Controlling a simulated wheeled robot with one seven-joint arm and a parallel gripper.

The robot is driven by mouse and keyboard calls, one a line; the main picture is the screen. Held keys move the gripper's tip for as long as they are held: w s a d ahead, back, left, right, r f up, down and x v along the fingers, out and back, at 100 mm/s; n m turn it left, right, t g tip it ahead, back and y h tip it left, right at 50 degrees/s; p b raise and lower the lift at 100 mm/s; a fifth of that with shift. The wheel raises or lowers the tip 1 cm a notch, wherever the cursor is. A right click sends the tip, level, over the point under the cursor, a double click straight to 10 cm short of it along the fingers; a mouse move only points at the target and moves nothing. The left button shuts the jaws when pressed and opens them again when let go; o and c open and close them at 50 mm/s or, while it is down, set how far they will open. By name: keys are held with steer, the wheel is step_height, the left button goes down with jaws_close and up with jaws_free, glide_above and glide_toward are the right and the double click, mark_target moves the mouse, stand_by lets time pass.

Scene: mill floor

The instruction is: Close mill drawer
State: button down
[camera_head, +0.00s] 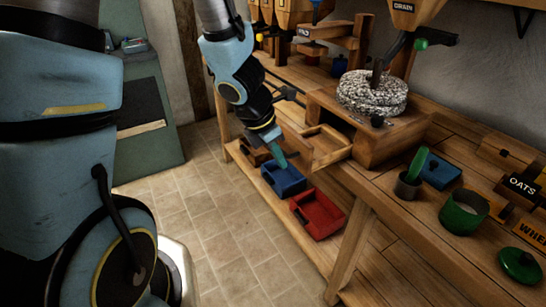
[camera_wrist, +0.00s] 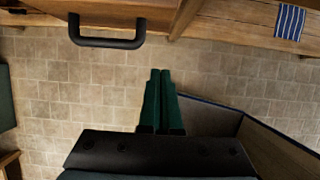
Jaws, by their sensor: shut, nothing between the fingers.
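The mill has a speckled round stone (camera_head: 372,93) on a wooden base (camera_head: 390,143). Its wooden drawer (camera_head: 332,157) stands pulled out of the base toward the left, and its open inside shows. My gripper (camera_head: 281,162) points down just left of the drawer, with its green fingers shut and empty. In the wrist view the gripper (camera_wrist: 160,73) is over the tiled floor. A black bar handle (camera_wrist: 107,42) on a wooden face is ahead and to the left of the fingertips, apart from them. I cannot see contact between gripper and drawer.
A blue bin (camera_head: 284,182) and a red bin (camera_head: 318,216) sit on the low shelf below the drawer. The workbench (camera_head: 410,215) holds a green pot (camera_head: 463,213), a green lid (camera_head: 519,265) and a blue box (camera_head: 440,172). Tiled floor (camera_head: 215,215) is free at left.

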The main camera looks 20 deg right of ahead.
steer(key=shift+w+d+f, duration=0.15)
steer(key=shift+d+f, duration=0.45)
steer(key=shift+d, duration=0.3)
steer(key=shift+w+d+f, duration=0.15)
steer(key=shift+d+f, duration=0.4)
steer(key=shift+d, duration=0.4)
steer(key=shift+w+d+f, duration=0.15)
steer(key=shift+d+f, duration=0.45)
steer(key=shift+d, duration=0.3)
